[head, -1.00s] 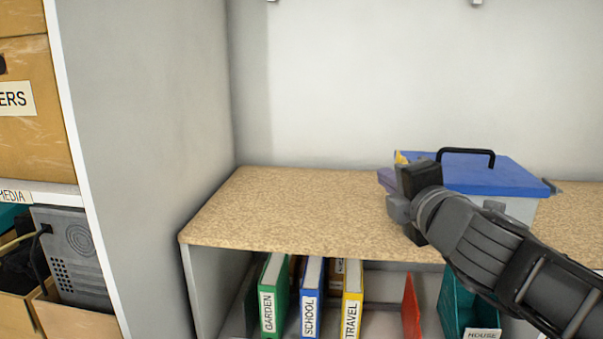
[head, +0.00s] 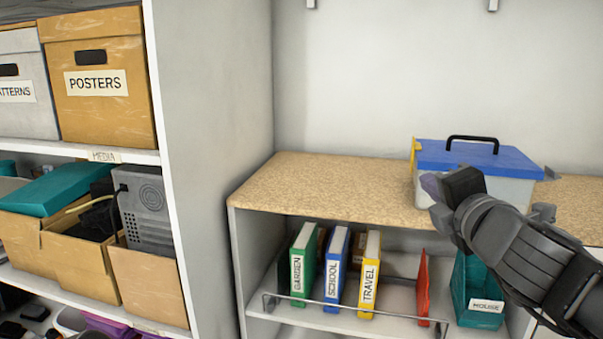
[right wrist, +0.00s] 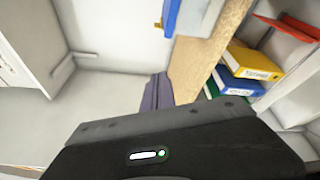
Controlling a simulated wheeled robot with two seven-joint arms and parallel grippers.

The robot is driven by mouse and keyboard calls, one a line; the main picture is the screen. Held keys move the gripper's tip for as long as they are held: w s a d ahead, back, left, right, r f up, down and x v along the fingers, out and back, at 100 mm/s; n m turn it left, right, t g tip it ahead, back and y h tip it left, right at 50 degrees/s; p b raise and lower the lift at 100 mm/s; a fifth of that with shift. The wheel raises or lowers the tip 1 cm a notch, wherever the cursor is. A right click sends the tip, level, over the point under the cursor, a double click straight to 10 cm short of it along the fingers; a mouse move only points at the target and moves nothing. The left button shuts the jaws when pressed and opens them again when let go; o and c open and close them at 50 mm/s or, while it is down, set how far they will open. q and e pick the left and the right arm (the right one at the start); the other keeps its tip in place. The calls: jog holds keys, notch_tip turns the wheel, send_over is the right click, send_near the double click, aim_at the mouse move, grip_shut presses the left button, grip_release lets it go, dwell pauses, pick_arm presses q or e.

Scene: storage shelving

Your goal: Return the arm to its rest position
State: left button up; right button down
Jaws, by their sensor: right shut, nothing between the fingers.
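My right gripper (head: 446,186) is in the head view, at the end of the dark arm that comes in from the lower right. It is shut and empty, in front of the wooden counter and the blue-lidded box. In the right wrist view its purple-grey fingers (right wrist: 157,93) show beyond the dark gripper body, with nothing held. My left gripper is in neither view.
A clear box with a blue lid (head: 475,157) stands on the wooden counter (head: 320,190). Below are green, blue and yellow binders (head: 368,275), a red divider (head: 422,290) and a teal HOUSE bin (head: 486,312). Shelving with a POSTERS box (head: 97,110) stands left. The counter's left part is clear.

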jog(key=w+a+f+n+g, duration=0.2)
jog(key=f+n, duration=0.9)
jog(key=n, duration=0.2)
jog(key=w+a+f+n+g, duration=0.1)
jog(key=w+a+f+n, duration=0.15)
jog(key=f+n, duration=1)
jog(key=s+a+f+n+g, duration=0.1)
jog(key=s+f+n+g, duration=0.1)
jog(key=f+n, duration=0.55)
jog(key=s+a+f+n+g, duration=0.15)
jog(key=f+n, duration=0.35)
jog(key=f, duration=0.6)
jog(key=s+a+f+n+g+y, duration=0.1)
jog(key=s+a+f+n+g, duration=0.15)
jog(key=s+f, duration=0.65)
jog(key=s+a+f+n+g+y, duration=0.15)
jog(key=s+f+n+g, duration=0.25)
jog(key=s+f, duration=0.6)
jog(key=s+a+f+n+g+y, duration=0.1)
jog(key=s+a+f+n+g, duration=0.2)
jog(key=s+f, duration=0.6)
notch_tip(320, 180, up, 22)
jog(key=p, duration=2.2)
jog(key=shift+f, duration=0.15)
